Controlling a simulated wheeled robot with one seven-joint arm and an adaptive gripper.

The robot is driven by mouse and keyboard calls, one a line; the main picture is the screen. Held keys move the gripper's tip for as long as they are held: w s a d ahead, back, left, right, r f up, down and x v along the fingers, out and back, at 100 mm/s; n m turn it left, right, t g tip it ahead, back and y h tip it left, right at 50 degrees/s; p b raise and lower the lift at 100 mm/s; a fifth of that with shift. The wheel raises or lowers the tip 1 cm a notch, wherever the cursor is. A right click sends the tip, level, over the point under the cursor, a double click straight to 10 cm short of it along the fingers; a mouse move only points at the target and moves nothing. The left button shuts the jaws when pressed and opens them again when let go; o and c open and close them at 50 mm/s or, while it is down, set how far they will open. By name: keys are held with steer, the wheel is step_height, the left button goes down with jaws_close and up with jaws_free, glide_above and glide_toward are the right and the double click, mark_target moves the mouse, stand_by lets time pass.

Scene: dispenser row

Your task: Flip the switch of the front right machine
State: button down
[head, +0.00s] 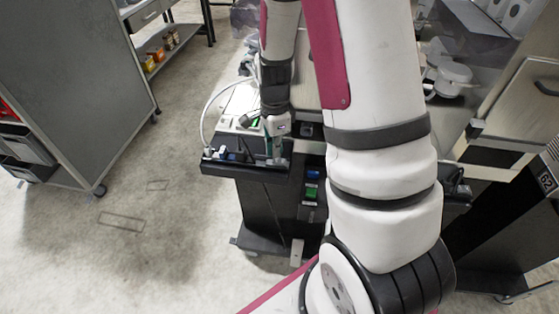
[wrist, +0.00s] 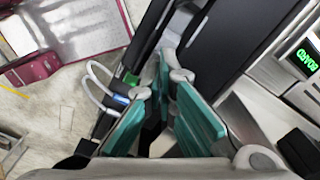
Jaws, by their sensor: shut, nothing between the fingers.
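A machine (head: 265,205) with a black front stands in the middle of the head view, partly hidden by my arm. Its black top ledge (head: 225,168) carries a blue part (head: 228,155) at the left. Lower on its front are a small blue part (head: 312,174) and a green part (head: 311,193); I cannot tell which is the switch. My gripper (head: 276,155) is shut and empty, pointing down over the ledge; contact is unclear. In the wrist view my gripper (wrist: 168,82) shows its teal finger pads, with a blue part (wrist: 121,99) and a green part (wrist: 130,78) left of them.
A grey cabinet (head: 75,85) on casters stands at the left. A white cable (head: 205,118) loops beside the middle machine. A lit green display (wrist: 307,56) shows in the wrist view. Floor at the left front is clear.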

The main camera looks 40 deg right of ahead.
mark_target(275, 160)
steer(key=shift+f+b, duration=0.45)
steer(key=shift+f, duration=0.6)
stand_by(0.4)
steer(key=shift+r, duration=0.1)
steer(key=shift+r+p, duration=1.65)
steer(key=shift+r, duration=1.75)
steer(key=shift+r, duration=0.1)
steer(key=s+a+r+n+t, duration=0.1)
steer(key=s+a+r+n, duration=0.2)
steer(key=r+n, duration=0.3)
steer(key=s+a+r+n+t, duration=0.2)
steer(key=s+a+r+n, duration=0.15)
steer(key=r, duration=0.55)
steer(key=s+a+r+n+t, duration=0.1)
steer(key=s+a+r+n, duration=0.2)
steer(key=r+n, duration=0.3)
steer(key=s+a+r+n+t, duration=0.1)
steer(key=s+a+r+n, duration=0.1)
steer(key=s+r+n, duration=0.3)
steer(key=s, duration=0.4)
steer(key=shift+a+t, duration=0.2)
steer(key=shift+t, duration=0.1)
steer(key=shift+d+n, duration=0.1)
steer(key=shift+n, duration=0.15)
